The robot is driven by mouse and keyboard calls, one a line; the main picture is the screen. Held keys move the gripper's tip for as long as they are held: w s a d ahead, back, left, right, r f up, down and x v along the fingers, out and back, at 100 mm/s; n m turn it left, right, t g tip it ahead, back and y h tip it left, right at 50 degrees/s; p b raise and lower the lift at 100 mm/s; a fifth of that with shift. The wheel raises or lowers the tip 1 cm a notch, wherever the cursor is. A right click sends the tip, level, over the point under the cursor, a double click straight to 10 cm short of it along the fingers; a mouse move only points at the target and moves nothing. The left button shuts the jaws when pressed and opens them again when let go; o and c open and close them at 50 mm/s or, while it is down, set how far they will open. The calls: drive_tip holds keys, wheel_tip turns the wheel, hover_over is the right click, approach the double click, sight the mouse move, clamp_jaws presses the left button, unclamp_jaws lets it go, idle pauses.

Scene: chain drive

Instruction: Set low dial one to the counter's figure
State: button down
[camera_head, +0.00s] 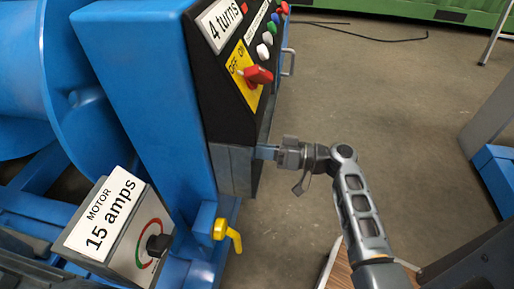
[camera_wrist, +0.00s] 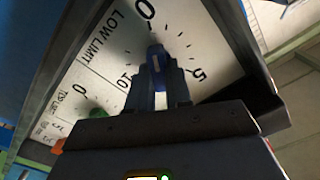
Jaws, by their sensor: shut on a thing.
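The low limit dial (camera_wrist: 205,38) is a pale plate with figures 0, 5 and 10 around a blue knob (camera_wrist: 157,52). My gripper (camera_wrist: 160,78) is shut on this knob, one finger on each side. The knob's pointing direction is hard to tell, as the fingers hide part of it. In the head view my gripper (camera_head: 266,152) reaches the side of a grey box (camera_head: 235,168) under the black panel; the dial face is hidden there. The counter label (camera_head: 224,22) on the panel reads "4 turns".
A red switch handle (camera_head: 258,76) sits on a yellow OFF/ON plate above my gripper. A yellow lever (camera_head: 228,234) sticks out below. A motor box (camera_head: 115,228) reads "15 amps" at the lower left. A green knob (camera_wrist: 80,118) shows near the low dial.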

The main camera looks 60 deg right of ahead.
drive_tip(key=m+p, duration=0.4)
drive_tip(key=shift+r+m, duration=0.1)
drive_tip(key=shift+m, duration=0.3)
drive_tip(key=m+p, duration=0.3)
drive_tip(key=m, duration=0.1)
drive_tip(key=m+p, duration=0.4)
drive_tip(key=m, duration=0.1)
drive_tip(key=shift+d+f, duration=0.1)
drive_tip(key=shift+f, duration=0.1)
drive_tip(key=m+p, duration=0.2)
drive_tip(key=m, duration=0.1)
drive_tip(key=m+p, duration=0.1)
drive_tip(key=m, duration=0.1)
drive_tip(key=shift+f, duration=0.3)
drive_tip(key=shift+m, duration=0.3)
drive_tip(key=c, duration=1)
unclamp_jaws()
drive_tip(key=shift+c, duration=0.2)
